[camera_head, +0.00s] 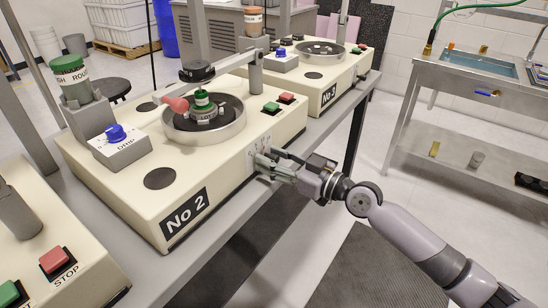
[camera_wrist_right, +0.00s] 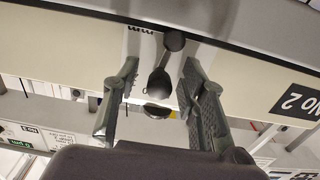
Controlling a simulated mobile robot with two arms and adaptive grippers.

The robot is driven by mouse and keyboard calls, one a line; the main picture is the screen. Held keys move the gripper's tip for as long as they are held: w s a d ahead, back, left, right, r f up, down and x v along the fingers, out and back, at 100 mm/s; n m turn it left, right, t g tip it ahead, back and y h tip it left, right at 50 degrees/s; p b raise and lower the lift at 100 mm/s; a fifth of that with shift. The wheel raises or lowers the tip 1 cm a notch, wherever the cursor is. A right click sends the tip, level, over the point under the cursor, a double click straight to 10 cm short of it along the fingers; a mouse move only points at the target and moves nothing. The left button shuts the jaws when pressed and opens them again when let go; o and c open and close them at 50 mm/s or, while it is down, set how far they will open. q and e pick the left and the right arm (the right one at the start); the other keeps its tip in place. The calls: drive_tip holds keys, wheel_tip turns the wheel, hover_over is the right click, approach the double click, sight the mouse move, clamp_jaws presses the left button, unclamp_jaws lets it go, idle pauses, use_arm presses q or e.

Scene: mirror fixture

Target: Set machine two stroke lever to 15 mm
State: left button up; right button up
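Machine two is the cream machine (camera_head: 125,195) marked "No 2" in the middle of the head view. Its stroke lever (camera_wrist_right: 160,82) shows in the right wrist view as a short black lever with a rounded knob on the front face. In the head view my right gripper hides it, and a pale scale plate (camera_head: 262,157) shows just above the fingers. My right gripper (camera_head: 262,168) is at the front face. In the wrist view its fingers (camera_wrist_right: 160,88) are apart, one on each side of the lever, with visible gaps. The scale reading is not legible. My left gripper is not in view.
A polishing bowl (camera_head: 204,130) with a green-topped piece sits on the machine, with a blue dial (camera_head: 116,133) and green and red buttons (camera_head: 271,107) nearby. Machine No 3 (camera_head: 330,80) stands behind. A sink bench (camera_head: 480,75) is at right; the aisle floor is clear.

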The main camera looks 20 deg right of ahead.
drive_tip(key=shift+c, duration=0.4)
clamp_jaws()
drive_tip(key=shift+f, duration=0.1)
drive_tip(key=m, duration=0.1)
drive_tip(key=m+b, duration=0.1)
drive_tip(key=m, duration=0.1)
drive_tip(key=shift+w+d+f+m+b, duration=0.2)
drive_tip(key=shift+w+d+m+b, duration=0.1)
drive_tip(key=shift+d+b, duration=0.1)
drive_tip(key=shift+d+m, duration=0.1)
drive_tip(key=shift+m, duration=0.2)
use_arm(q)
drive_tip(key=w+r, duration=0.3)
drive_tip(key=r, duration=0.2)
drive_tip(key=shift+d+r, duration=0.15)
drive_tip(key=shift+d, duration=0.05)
use_arm(e)
drive_tip(key=shift+o, duration=0.4)
unclamp_jaws()
